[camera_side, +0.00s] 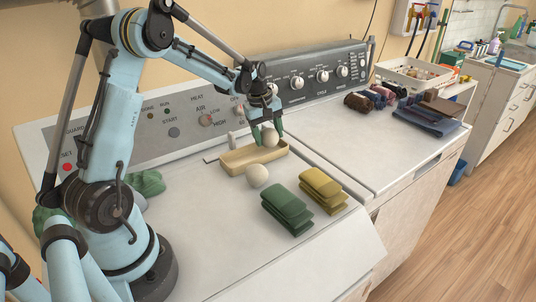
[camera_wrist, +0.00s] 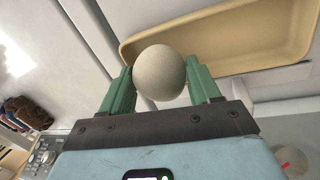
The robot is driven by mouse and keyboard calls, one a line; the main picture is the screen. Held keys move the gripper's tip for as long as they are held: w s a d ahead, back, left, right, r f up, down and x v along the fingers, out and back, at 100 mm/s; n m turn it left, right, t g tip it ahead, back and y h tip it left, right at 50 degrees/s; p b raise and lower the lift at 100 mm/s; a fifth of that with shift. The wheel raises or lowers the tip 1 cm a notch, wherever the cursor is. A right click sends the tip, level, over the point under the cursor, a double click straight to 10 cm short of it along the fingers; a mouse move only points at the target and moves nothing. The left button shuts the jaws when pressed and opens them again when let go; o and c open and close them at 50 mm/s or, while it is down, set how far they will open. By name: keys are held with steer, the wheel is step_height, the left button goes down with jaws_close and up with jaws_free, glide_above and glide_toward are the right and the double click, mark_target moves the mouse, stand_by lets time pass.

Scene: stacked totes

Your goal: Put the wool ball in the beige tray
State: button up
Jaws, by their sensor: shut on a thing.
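My gripper (camera_side: 268,133) has green fingers and is shut on a pale wool ball (camera_side: 269,138). In the wrist view the ball (camera_wrist: 159,73) sits between the two fingertips (camera_wrist: 160,84). The beige tray (camera_side: 236,163) is a shallow oblong on the white machine top, and it fills the upper right of the wrist view (camera_wrist: 225,64). In the side view the held ball overlaps the tray's right part; its exact height above it is hard to tell. A second pale wool ball (camera_side: 257,176) rests on the machine top just in front of the tray.
Folded green cloths (camera_side: 287,208) and folded yellow cloths (camera_side: 322,190) lie to the right of the loose ball. A green cloth bundle (camera_side: 146,183) lies near my arm. Control panels (camera_side: 300,80) rise behind.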

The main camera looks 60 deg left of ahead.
steer(key=shift+f, duration=1.05)
steer(key=o, duration=1.1)
steer(key=shift+f, duration=0.1)
